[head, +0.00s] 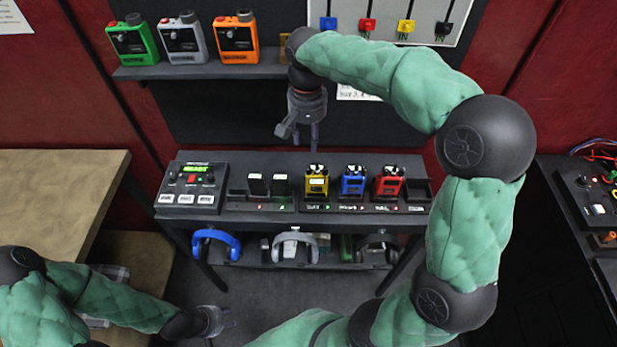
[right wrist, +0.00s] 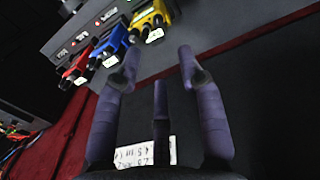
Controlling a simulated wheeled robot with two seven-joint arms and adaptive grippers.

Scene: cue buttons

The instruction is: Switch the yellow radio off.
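The yellow radio (head: 317,184) stands upright in the dark charger row on the middle table, left of the blue radio (head: 353,184). It also shows at the top of the right wrist view (right wrist: 148,20), partly cut off. Its knobs are too small to read. My right gripper (head: 300,133) hangs above and behind the yellow radio, apart from it. In the right wrist view its purple fingers (right wrist: 159,62) are spread with nothing between them. My left gripper (head: 222,318) is low at the bottom left, away from the table; its fingers are too small to judge.
A red radio (head: 388,185) stands right of the blue one. A panel with a green "READY" display (head: 190,186) is at the table's left. Headsets (head: 217,243) hang below. Green, grey and orange devices (head: 237,40) stand on the upper shelf (head: 215,70).

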